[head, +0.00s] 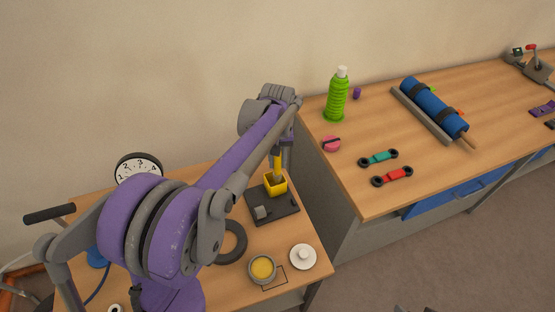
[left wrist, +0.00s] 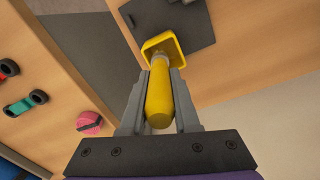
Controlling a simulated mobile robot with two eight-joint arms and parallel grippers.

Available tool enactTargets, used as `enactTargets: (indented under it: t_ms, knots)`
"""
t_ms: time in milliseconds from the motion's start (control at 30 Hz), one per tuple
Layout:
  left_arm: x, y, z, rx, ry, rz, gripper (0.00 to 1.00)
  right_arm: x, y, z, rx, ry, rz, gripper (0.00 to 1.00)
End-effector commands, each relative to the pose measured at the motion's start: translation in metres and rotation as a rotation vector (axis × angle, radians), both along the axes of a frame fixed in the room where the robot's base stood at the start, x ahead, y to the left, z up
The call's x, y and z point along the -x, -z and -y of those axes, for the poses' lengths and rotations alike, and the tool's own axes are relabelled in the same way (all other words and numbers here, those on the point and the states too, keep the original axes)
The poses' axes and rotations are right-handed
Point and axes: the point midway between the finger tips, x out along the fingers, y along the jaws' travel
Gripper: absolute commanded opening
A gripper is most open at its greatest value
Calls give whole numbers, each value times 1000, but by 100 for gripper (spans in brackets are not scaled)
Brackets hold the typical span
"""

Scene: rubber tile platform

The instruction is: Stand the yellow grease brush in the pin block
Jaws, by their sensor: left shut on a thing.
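My left gripper (head: 281,150) is shut on the yellow handle of the grease brush (head: 277,163). The brush points down, close to upright, with its grey ferrule at the mouth of a yellow square socket (head: 270,188). The socket sits on a dark plate (head: 287,207), which appears to be the pin block. In the left wrist view the fingers (left wrist: 160,88) close on both sides of the brush handle (left wrist: 160,105), and its far end meets the yellow socket (left wrist: 176,43). The bristles are hidden, so depth in the socket cannot be told. My right gripper is not in view.
A grey block (head: 261,212) stands on the dark plate. A black ring (head: 238,243), a cup of yellow grease (head: 262,269) and a white round dish (head: 303,257) are nearby. The workbench (head: 370,195) on the right holds a green bottle (head: 337,98) and several parts.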

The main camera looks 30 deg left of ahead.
Motion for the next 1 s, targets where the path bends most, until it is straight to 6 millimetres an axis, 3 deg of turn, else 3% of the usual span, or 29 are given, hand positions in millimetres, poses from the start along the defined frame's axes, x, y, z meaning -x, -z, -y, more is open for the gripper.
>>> enactTargets:
  t_ms: [1000]
  knots:
    - [0, 26, 0, 0, 0, 0, 0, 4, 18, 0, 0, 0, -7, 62]
